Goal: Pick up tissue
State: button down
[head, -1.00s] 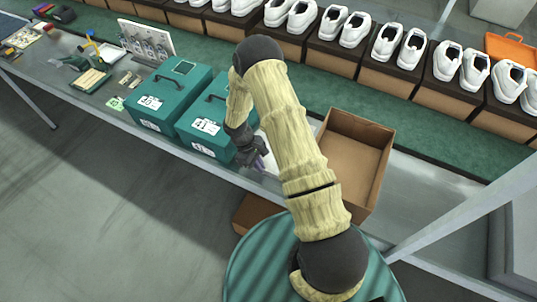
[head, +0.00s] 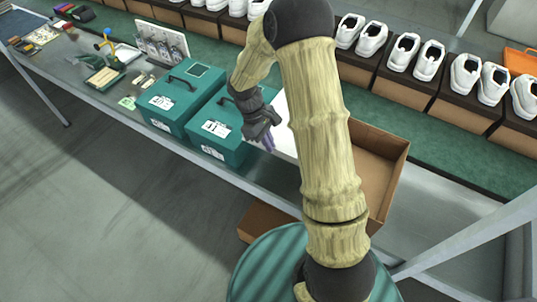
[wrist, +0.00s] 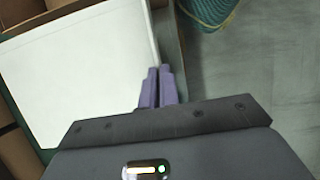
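The tissue is a flat white sheet (wrist: 75,75) that fills much of the left of the wrist view. In the head view only part of the tissue (head: 286,125) shows, between my gripper and my forearm, which hides the rest. My gripper (head: 268,143) has purple fingers, pointing down beside the right teal case. In the wrist view the gripper's fingers (wrist: 158,72) are close together and the sheet's right edge runs to their tips. They look shut on that edge. How high the sheet is above the table is hard to tell.
An open cardboard box (head: 385,155) stands right of the sheet, partly behind my arm. Two teal cases (head: 180,95) stand to the left. White shoes (head: 428,58) on boxes line the back. Bare table (head: 425,215) shows right of the cardboard box.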

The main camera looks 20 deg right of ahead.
jog(key=shift+r, duration=0.75)
